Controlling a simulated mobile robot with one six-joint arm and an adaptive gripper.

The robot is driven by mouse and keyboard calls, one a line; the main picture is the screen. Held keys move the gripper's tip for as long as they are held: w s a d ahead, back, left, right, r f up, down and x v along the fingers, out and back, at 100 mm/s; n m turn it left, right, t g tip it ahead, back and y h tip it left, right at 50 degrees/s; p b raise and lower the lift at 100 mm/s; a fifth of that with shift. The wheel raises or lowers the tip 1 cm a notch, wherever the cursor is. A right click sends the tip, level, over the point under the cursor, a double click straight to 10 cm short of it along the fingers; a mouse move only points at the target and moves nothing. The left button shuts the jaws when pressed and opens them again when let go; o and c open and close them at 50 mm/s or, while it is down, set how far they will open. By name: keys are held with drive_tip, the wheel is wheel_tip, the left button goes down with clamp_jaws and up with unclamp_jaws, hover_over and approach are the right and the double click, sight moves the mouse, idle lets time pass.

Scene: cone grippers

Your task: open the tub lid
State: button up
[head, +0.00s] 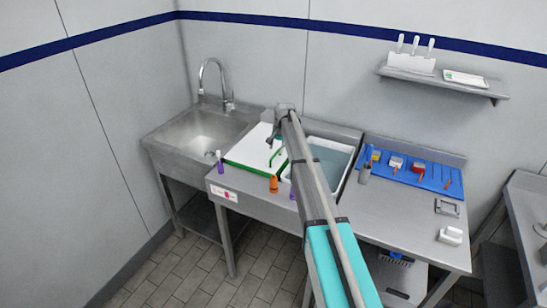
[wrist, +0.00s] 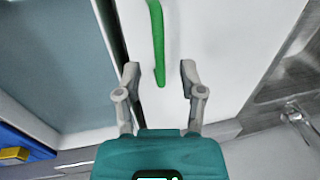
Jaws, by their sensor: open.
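The white tub lid (head: 250,146) with a green edge lies flat on the counter unit, between the sink and the open part of a white tub (head: 345,172) holding bluish liquid. A green bar handle (head: 277,156) stands on the lid, partly hidden by my arm. My gripper (head: 271,139) is over the lid near the handle. In the wrist view my gripper (wrist: 160,82) is open, and the near end of the green handle (wrist: 157,40) shows between its fingertips. I cannot tell whether the fingers touch it. The white lid (wrist: 215,45) spreads beneath.
A steel sink (head: 205,132) with a tall tap (head: 215,78) is on the left. Orange and purple bottles stand along the front edge. A blue mat (head: 412,178) with tools lies right. A wall shelf (head: 440,82) is above it.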

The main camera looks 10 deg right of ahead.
drive_tip(key=shift+w+a+f+b, duration=0.1)
drive_tip(key=shift+f+b, duration=0.45)
drive_tip(key=shift+f, duration=0.15)
drive_tip(key=shift+w+a+f+b, duration=0.1)
drive_tip(key=shift+f+b, duration=0.4)
drive_tip(key=shift+f, duration=0.15)
clamp_jaws()
